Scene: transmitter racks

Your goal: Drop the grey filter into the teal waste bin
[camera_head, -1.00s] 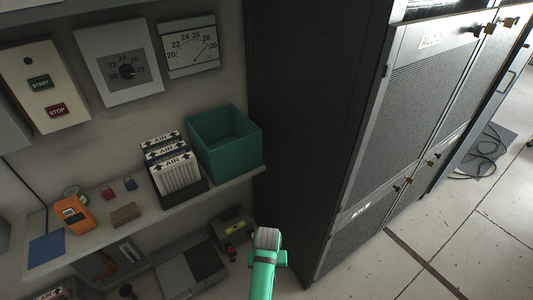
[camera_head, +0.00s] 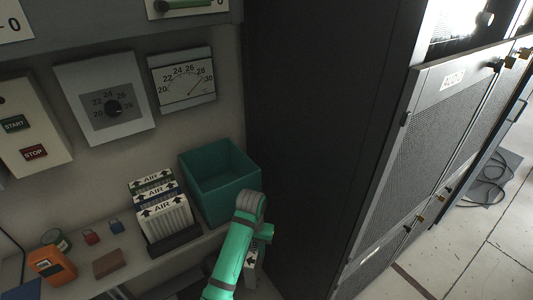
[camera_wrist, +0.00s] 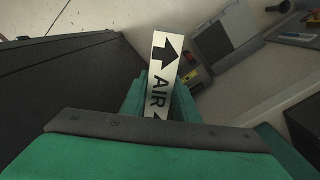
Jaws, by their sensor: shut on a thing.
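The teal waste bin (camera_head: 205,200) stands open on the shelf, right of the filter rack, and what I see of its inside looks empty. My gripper (camera_wrist: 160,98) is shut on a filter (camera_wrist: 163,75), whose pale edge carries an AIR label and a black arrow. In the head view part of this filter (camera_head: 251,262) shows below my wrist, in front of and lower than the bin; its grey faces are mostly hidden. My arm overlaps the bin's lower right corner in that view. I cannot tell the gap between them.
A dark rack (camera_head: 178,243) with several upright AIR filters (camera_head: 165,215) stands left of the bin. An orange meter (camera_head: 52,264), a brown block (camera_head: 109,263) and small padlocks lie further left. A tall dark cabinet (camera_head: 315,150) stands close on the right.

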